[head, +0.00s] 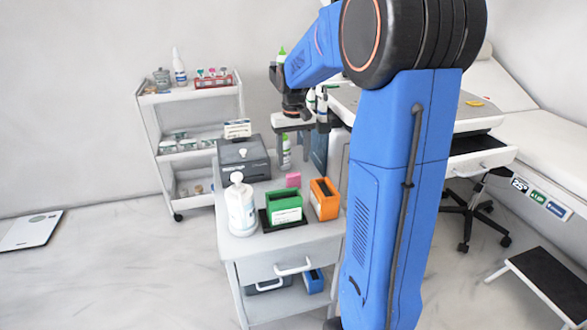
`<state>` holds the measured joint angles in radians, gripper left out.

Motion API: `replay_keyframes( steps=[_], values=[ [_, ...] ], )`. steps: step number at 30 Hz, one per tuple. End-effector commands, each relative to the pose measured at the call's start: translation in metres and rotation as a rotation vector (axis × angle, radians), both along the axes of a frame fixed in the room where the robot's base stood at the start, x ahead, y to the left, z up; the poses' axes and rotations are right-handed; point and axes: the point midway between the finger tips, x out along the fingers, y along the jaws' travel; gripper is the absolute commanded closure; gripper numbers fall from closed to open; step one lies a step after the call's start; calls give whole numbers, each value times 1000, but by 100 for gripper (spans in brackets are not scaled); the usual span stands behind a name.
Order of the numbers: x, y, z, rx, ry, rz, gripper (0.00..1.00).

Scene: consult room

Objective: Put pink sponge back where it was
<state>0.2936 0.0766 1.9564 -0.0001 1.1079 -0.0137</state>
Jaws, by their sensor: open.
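The pink sponge (293,180) lies on the top of the grey-white cart (240,260), behind a green box and an orange box. My gripper (291,148) points down above the back of the cart, behind the sponge and apart from it. It is open. A white bottle with a green label (286,154) shows around the fingertips; I cannot tell whether it stands between them or behind them.
The green box (284,208), orange box (324,199), white pump bottle (241,208) and dark grey box (243,160) crowd the cart top around the sponge. A white shelf trolley (150,125) stands at the back left. The floor at left is mostly clear.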

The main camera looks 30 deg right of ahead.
Motion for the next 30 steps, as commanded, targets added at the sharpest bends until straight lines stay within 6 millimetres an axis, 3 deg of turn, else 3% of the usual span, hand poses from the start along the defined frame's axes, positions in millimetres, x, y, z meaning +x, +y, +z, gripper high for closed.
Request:
replay_keyframes(
  steps=[9,14,22,30],
  values=[
    [-1,1,28,-1,-3,2,43],
    [-19,17,40,-8,-28,20,43],
    [-84,64,62,-29,-112,80,43],
    [-154,104,68,-45,-203,142,43]
  ],
)
